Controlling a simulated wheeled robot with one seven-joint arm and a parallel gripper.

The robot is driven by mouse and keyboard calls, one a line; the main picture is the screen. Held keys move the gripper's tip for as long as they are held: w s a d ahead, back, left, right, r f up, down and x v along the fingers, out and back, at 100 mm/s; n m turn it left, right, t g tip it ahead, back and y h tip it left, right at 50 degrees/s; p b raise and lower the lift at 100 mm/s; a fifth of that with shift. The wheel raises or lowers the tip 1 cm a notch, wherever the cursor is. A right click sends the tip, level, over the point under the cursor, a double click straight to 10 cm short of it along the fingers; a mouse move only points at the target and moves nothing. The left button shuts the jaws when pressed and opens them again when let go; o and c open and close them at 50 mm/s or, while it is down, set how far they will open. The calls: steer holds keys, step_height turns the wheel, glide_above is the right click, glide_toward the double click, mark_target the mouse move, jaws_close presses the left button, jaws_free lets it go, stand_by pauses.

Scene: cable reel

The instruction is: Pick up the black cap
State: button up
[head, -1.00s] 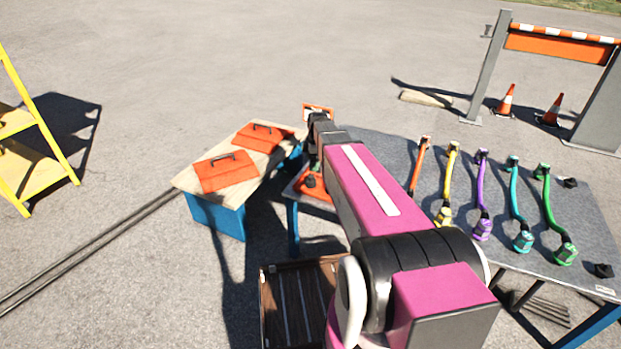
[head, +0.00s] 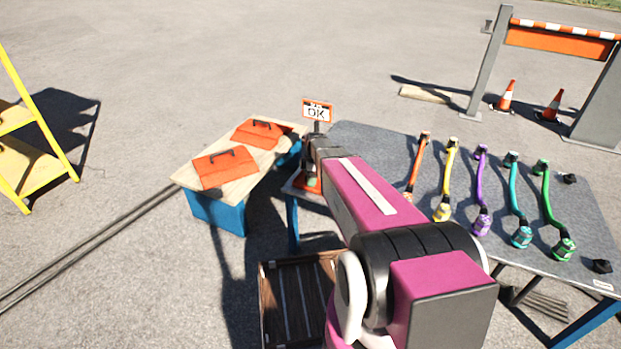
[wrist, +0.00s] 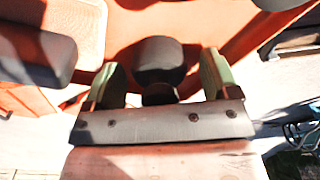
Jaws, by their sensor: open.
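In the wrist view a black cap (wrist: 159,58) with a rounded top sits over an orange surface (wrist: 205,22), between the two green fingers of my gripper (wrist: 160,75). The jaws are open, one finger on each side of the cap, with small gaps showing. In the head view my gripper (head: 312,184) is low over the orange base at the left end of the grey table (head: 390,160). My arm and gripper hide the cap there.
A sign reading OK (head: 317,112) stands just behind my gripper. Several coloured cables with plugs, such as a purple cable (head: 482,185), lie to the right. A wooden-topped bench (head: 188,180) with orange lids stands left. Another dark block (wrist: 35,50) is close in the wrist view.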

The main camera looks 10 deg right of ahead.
steer(key=c, duration=1.1)
